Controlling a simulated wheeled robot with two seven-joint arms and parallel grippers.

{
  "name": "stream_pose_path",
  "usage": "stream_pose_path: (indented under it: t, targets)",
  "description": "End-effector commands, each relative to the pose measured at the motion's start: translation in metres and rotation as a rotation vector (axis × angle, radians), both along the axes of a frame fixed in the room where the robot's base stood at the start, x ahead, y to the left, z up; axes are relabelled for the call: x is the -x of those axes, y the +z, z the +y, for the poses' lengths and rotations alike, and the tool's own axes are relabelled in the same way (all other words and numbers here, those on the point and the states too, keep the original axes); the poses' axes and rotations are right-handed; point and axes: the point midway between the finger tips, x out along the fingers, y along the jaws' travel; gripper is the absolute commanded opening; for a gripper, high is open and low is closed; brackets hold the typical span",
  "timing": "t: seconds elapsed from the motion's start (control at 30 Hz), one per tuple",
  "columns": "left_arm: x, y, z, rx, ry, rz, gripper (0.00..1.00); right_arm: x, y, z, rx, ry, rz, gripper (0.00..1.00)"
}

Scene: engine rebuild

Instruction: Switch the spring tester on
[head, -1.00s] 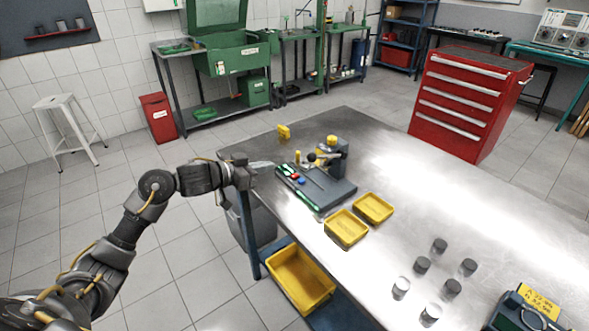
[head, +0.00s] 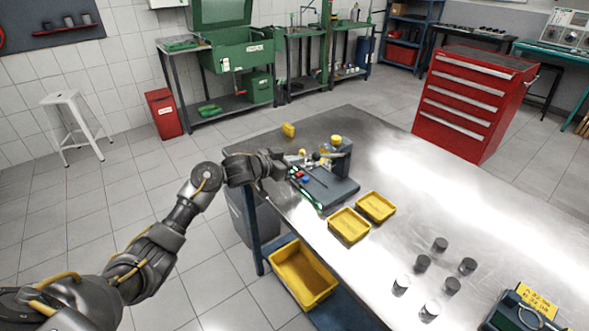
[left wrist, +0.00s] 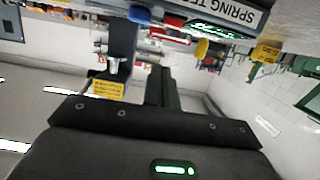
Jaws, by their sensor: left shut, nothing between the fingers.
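The spring tester (head: 338,190) stands at the table's far left corner, with a grey base, an upright column with a yellow top, and small red and blue buttons on its near left side. My left gripper (head: 286,164) is shut and empty, close to the tester's left side. In the left wrist view, which is tilted, the tester's white "SPRING TE…" label (left wrist: 236,14), a blue button (left wrist: 140,14) and green lit lettering (left wrist: 212,28) show at the top edge. I cannot tell whether the gripper touches a control. My right gripper is out of view.
Two yellow trays (head: 376,207) sit right of the tester on the steel table (head: 440,190), with several dark cylinders nearer. A yellow block (head: 288,130) lies behind. A yellow bin (head: 302,274) is below. A red tool cabinet (head: 468,100) stands beyond.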

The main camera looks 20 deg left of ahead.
Motion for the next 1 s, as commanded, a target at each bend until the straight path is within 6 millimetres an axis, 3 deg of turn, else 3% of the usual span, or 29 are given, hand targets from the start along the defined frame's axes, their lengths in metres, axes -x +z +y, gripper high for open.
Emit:
stream_pose_path:
  t: [0.1, 0.3, 0.73, 0.93, 1.0]
  targets:
    - [0.003, -0.021, 0.001, -0.001, 0.002, 0.009, 0.0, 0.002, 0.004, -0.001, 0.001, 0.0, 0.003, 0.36]
    - [0.003, -0.035, 0.002, -0.002, 0.001, 0.006, 0.0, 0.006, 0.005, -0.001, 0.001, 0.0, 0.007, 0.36]
    - [0.003, -0.037, 0.002, -0.003, 0.001, 0.006, 0.0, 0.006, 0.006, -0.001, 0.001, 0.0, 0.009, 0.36]
    - [0.001, -0.033, 0.001, -0.029, 0.001, 0.053, 0.0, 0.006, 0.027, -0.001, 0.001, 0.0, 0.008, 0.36]
    - [0.002, -0.04, 0.001, -0.026, 0.001, 0.048, 0.0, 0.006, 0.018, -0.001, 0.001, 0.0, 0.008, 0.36]
